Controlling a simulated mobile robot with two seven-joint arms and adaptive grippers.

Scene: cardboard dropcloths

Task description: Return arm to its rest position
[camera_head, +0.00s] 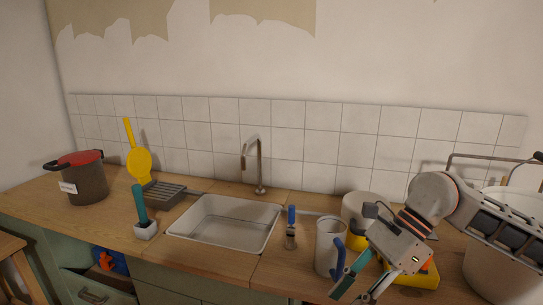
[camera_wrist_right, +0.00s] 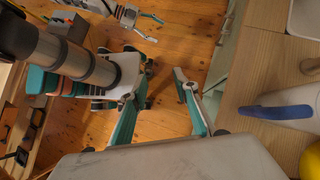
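My right arm comes in from the right in the head view. Its gripper (camera_head: 354,291) points down and left over the front edge of the counter, near a white mug with a blue handle (camera_head: 328,247). In the right wrist view the two teal fingers of this right gripper (camera_wrist_right: 158,84) are spread wide with nothing between them, above the wooden floor. My left arm does not show in the head view. In the right wrist view my left gripper (camera_wrist_right: 154,28) shows small at the top, its fingers apart and empty.
The wooden counter (camera_head: 225,265) holds a sink (camera_head: 222,228), a pot with a red lid (camera_head: 82,177), a brush in a holder (camera_head: 145,228) and a blue-handled tool (camera_head: 291,228). A yellow object (camera_head: 428,274) and large white pot (camera_head: 500,270) are beside my right arm.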

